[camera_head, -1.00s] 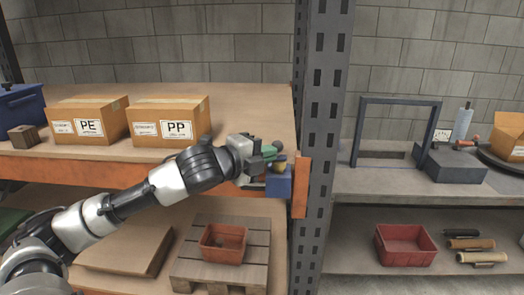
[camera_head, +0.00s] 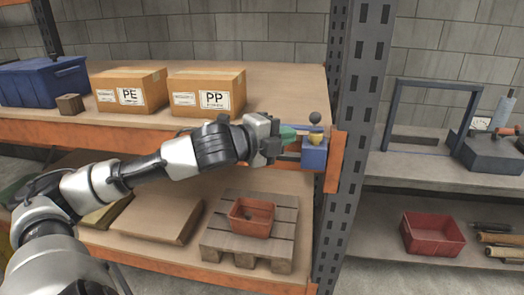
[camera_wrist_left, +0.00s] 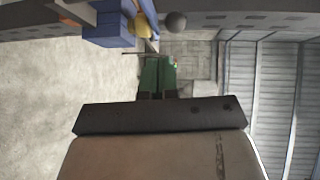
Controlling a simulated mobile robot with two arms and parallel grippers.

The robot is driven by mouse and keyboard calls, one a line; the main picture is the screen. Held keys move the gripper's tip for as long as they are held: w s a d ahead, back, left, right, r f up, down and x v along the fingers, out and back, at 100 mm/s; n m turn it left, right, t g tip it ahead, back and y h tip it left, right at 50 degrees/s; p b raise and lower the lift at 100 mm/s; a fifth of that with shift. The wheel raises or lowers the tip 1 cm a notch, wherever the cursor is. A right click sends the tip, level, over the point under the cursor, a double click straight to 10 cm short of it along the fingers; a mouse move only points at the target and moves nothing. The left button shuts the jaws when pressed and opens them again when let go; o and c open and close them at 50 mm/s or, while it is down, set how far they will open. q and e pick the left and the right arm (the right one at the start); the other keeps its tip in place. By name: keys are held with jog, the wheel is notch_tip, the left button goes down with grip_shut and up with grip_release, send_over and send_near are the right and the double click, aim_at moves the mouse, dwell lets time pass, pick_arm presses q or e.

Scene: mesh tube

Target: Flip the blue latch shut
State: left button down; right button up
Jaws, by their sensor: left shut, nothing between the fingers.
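The blue latch (camera_head: 314,156) is a blue block on the orange shelf beam, beside the dark upright post. A yellow piece (camera_head: 316,139) sits on top of it, and a dark ball knob (camera_head: 315,118) stands upright above that. My left gripper (camera_head: 290,134), with green fingers, is shut and empty just left of the latch, at about the height of the yellow piece. In the left wrist view the green fingers (camera_wrist_left: 157,75) are together; the blue block (camera_wrist_left: 108,27), yellow piece (camera_wrist_left: 145,26) and grey ball (camera_wrist_left: 176,22) lie beyond the tips. Contact cannot be told. My right gripper is not in view.
The post (camera_head: 357,130) stands close right of the latch. Cardboard boxes marked PE (camera_head: 130,92) and PP (camera_head: 207,92) and a blue bin (camera_head: 45,82) stand on the shelf. A red bin (camera_head: 251,217) is on a pallet below. The shelf behind my gripper is clear.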

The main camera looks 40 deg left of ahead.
pick_arm(q)
jog(key=d+b+v, duration=0.1)
jog(key=b+v, duration=0.2)
jog(key=v, duration=0.4)
jog(key=shift+s+d+r+b, duration=0.2)
jog(key=shift+s+d+b, duration=0.15)
jog(key=shift+s+b, duration=0.05)
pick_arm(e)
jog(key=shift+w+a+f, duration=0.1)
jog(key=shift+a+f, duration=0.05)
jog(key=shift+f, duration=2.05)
